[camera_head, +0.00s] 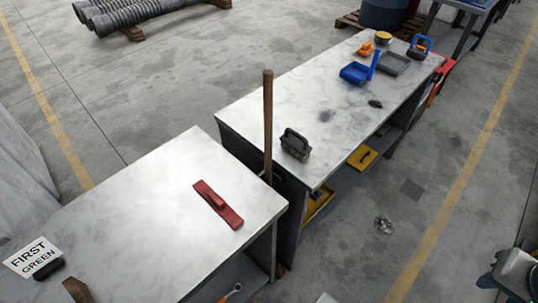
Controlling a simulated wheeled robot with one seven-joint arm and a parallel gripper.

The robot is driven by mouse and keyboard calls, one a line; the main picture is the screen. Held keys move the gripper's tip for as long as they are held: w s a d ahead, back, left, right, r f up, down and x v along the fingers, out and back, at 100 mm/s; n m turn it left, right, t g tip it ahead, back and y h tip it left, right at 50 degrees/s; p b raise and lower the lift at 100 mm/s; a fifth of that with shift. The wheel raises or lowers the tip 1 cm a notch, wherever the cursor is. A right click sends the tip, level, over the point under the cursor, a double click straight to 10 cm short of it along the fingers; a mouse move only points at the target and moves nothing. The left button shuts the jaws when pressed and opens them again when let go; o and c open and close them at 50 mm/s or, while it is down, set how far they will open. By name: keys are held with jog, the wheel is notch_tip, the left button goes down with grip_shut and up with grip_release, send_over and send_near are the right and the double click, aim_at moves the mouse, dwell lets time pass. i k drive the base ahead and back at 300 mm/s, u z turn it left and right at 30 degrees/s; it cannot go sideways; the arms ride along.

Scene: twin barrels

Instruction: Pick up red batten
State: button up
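The red batten (226,212) is a flat, narrow red board with a raised red piece on top. It lies flat on the near grey workbench (150,185), close to its right corner, slanting from upper left to lower right. Nothing covers it, and no gripper touches it. My gripper cannot be made out in this view. A grey and dark part, cut off at the lower right edge, may belong to my arm, but I cannot tell.
A brown wooden pole (268,125) stands upright between the two benches. The far bench (290,95) holds a dark block (296,145), a blue dustpan-like tray (355,73) and several other items.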

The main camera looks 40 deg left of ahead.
aim_at(232, 217)
jog(key=i, duration=0.5)
jog(key=u, duration=3)
jog(key=i, duration=0.5)
